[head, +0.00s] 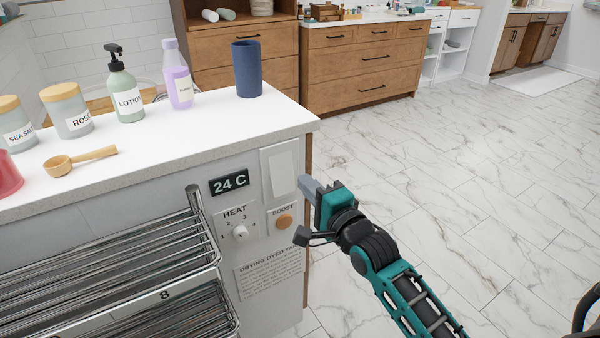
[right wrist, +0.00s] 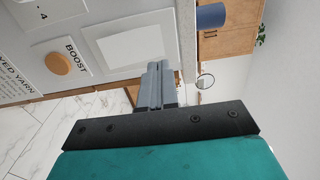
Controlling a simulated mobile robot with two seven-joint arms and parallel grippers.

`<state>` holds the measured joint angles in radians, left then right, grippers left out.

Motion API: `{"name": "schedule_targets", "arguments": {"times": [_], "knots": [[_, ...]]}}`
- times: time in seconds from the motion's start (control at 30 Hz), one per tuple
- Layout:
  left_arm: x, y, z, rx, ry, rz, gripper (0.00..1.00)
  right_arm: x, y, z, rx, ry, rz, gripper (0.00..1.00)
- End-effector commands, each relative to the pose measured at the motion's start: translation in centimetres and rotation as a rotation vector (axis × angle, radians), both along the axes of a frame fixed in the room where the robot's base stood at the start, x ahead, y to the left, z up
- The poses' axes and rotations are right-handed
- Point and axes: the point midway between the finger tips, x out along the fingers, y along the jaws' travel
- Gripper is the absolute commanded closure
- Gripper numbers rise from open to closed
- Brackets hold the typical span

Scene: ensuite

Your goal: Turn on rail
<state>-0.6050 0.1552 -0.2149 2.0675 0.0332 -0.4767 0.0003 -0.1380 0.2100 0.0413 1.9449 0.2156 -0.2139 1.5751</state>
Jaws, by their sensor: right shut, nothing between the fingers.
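The metal towel rail (head: 165,240) is mounted on the white side panel of the counter. Beside it are a 24 C display (head: 229,182), a HEAT dial (head: 240,233), an orange BOOST button (head: 284,222) and a white rocker-like plate (head: 281,175). The plate (right wrist: 130,45) and BOOST button (right wrist: 58,63) also show in the right wrist view. My right gripper (head: 303,183) is shut and empty, its tips close to the plate's right edge; I cannot tell if they touch. Its fingers also show in the right wrist view (right wrist: 160,68). My left gripper is not in view.
The countertop (head: 200,130) holds a blue cup (head: 247,70), a lotion bottle (head: 124,90), a purple bottle (head: 177,80), jars and a wooden scoop (head: 80,160). A printed notice (head: 268,275) is below the controls. The marble floor (head: 450,170) to the right is clear.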

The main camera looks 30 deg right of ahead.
Motion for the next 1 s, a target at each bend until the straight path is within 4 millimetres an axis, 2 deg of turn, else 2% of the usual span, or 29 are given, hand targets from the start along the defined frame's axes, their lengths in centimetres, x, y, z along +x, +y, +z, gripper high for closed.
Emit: {"name": "schedule_targets", "arguments": {"times": [0.1, 0.33, 1.0], "knots": [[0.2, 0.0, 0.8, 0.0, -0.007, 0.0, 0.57, -2.1, -0.1, 0.3, 0.0, 0.002, -0.001, 1.0], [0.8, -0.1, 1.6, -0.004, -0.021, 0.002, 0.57, -4.4, -0.2, 0.6, 0.0, 0.0, 0.0, 1.0], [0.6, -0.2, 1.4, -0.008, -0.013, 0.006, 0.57, -4.8, -0.2, 0.7, -0.002, 0.0, 0.0, 1.0]]}}
